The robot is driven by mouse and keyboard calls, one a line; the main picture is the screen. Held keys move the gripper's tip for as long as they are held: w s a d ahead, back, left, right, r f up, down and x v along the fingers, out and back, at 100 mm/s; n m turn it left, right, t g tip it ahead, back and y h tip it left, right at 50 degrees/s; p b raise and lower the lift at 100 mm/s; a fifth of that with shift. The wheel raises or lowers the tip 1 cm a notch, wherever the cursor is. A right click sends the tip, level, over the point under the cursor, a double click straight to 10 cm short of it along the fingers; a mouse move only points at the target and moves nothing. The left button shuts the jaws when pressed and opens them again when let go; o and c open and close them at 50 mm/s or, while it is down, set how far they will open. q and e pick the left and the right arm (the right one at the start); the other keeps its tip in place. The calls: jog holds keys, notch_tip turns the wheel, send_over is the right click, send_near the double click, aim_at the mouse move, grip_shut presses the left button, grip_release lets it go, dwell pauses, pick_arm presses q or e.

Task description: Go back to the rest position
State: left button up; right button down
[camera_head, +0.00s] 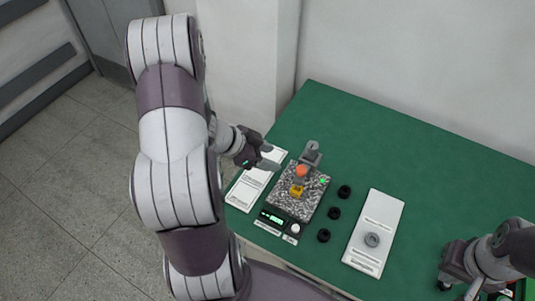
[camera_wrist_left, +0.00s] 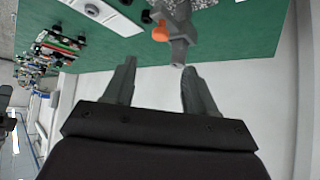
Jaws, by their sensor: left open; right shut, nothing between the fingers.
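My left gripper (camera_head: 268,157) is over the left end of the green table, beside a grey device with an orange part (camera_head: 302,171). In the left wrist view my left gripper (camera_wrist_left: 156,85) has its two fingers spread with nothing between them, and the grey device (camera_wrist_left: 178,30) is beyond the fingertips. My right gripper (camera_head: 457,290) is at the lower right edge of the head view, low over the table and partly cut off. It holds nothing that I can see.
The green table (camera_head: 420,135) holds a speckled plate (camera_head: 282,197), a control box with a green display (camera_head: 272,217), several black round parts (camera_head: 334,213) and a white panel with a grey ring (camera_head: 382,215). A white labelled panel (camera_head: 247,190) lies at left. The table's back right is clear.

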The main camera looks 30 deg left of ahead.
dwell(0.3)
pick_arm(q)
jog(key=s+a+f+n+g+y, duration=0.2)
jog(key=s+a+n+g+y, duration=0.15)
jog(key=a+n+y, duration=0.35)
jog(key=s+d+r+g, duration=0.1)
jog(key=s+d+r, duration=0.1)
jog(key=d, duration=0.6)
jog(key=s+d+r+n+h, duration=0.1)
jog(key=s+d+r, duration=0.1)
jog(key=d+r, duration=0.3)
jog(key=d, duration=0.4)
jog(key=shift+s+g+b, duration=0.3)
jog(key=shift+s+g, duration=0.05)
jog(key=shift+s+d+r, duration=0.1)
jog(key=shift+r, duration=0.05)
